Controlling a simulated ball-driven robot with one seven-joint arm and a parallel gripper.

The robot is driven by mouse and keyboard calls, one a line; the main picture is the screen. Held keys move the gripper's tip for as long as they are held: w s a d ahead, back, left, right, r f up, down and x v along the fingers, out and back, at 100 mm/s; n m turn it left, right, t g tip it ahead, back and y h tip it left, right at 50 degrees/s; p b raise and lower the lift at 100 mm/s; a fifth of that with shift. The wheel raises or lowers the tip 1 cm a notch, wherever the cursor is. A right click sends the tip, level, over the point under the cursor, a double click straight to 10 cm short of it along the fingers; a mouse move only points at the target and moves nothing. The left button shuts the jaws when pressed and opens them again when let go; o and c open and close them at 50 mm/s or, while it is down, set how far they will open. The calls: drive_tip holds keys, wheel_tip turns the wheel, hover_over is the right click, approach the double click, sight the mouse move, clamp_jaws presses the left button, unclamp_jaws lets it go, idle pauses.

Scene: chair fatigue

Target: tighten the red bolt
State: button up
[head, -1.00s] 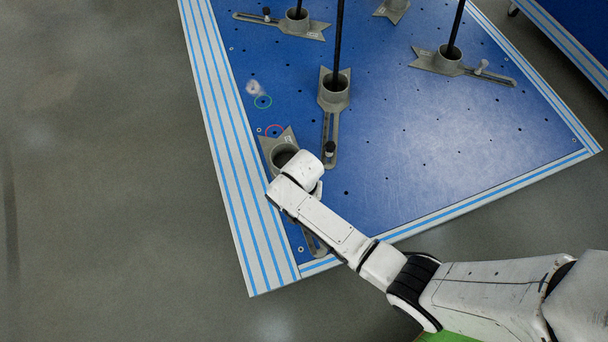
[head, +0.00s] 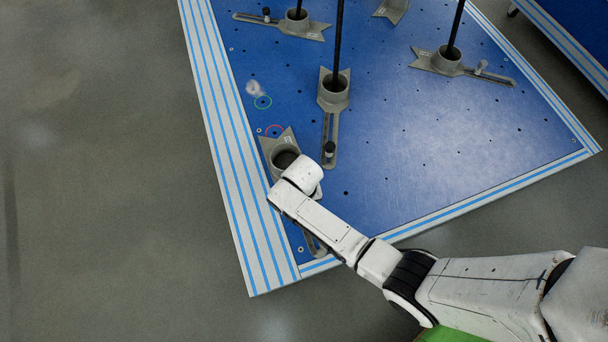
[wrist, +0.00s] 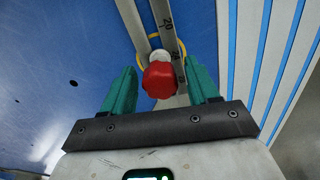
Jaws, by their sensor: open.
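The red bolt (wrist: 159,80) has a lobed knob and shows in the wrist view between the two green fingers of my gripper (wrist: 162,88). The fingers are open, with a gap on each side of the knob. The bolt stands at a slotted grey bracket (wrist: 167,25) with number marks along it. In the head view the bracket's grey fixture (head: 280,145) shows beside my white arm, at the left corner of the blue table. The arm hides the red bolt and my gripper there.
The blue table (head: 400,150) has a white edge with blue stripes. Another fixture with a black pole (head: 334,90) and a dark knob (head: 329,149) stands close to the right of my wrist. More pole fixtures stand farther back. Grey floor lies to the left.

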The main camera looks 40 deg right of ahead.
idle(0.3)
drive_tip(key=shift+r+n+p, duration=0.1)
drive_tip(key=shift+n+p, duration=0.45)
drive_tip(key=shift+n, duration=1.55)
drive_tip(key=c, duration=1)
drive_tip(key=m+p, duration=0.1)
drive_tip(key=m, duration=0.2)
drive_tip(key=shift+m, duration=0.6)
